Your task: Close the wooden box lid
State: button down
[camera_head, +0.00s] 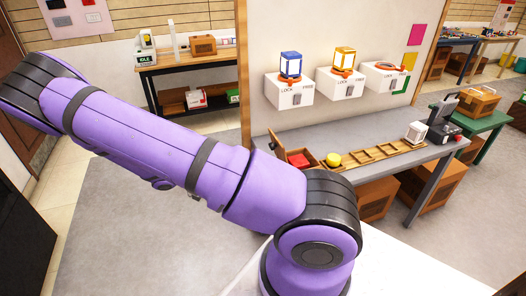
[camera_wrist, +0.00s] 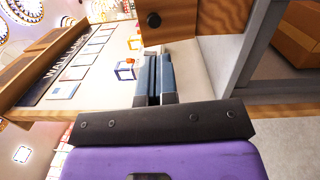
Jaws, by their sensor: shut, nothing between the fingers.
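The wooden box (camera_head: 288,164) is on the grey bench, largely hidden by my arm in the head view. Its lid (camera_head: 276,147) appears raised and tilted, and something red shows in the opening. In the wrist view a wooden panel with a black knob (camera_wrist: 153,19), apparently the lid, is just beyond my fingers. My gripper (camera_wrist: 154,62) is shut and empty, its fingertips close to the panel's lower edge. I cannot tell whether they touch it. The head view does not show my gripper.
A yellow round object (camera_head: 333,159) and a wooden compartment tray (camera_head: 385,151) lie right of the box. A white cube (camera_head: 414,132) stands at the tray's far end. White lock boxes (camera_head: 340,83) are mounted on the wall above. Crates (camera_head: 430,185) stand below the bench.

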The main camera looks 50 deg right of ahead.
jog(key=s+d+h, duration=0.1)
jog(key=s+d, duration=0.2)
jog(key=d, duration=0.3)
jog(key=s+d+h, duration=0.2)
jog(key=s+d, duration=0.1)
jog(key=d, duration=0.4)
jog(key=shift+s+r, duration=0.3)
jog(key=shift+r, duration=0.1)
jog(key=shift+d, duration=0.1)
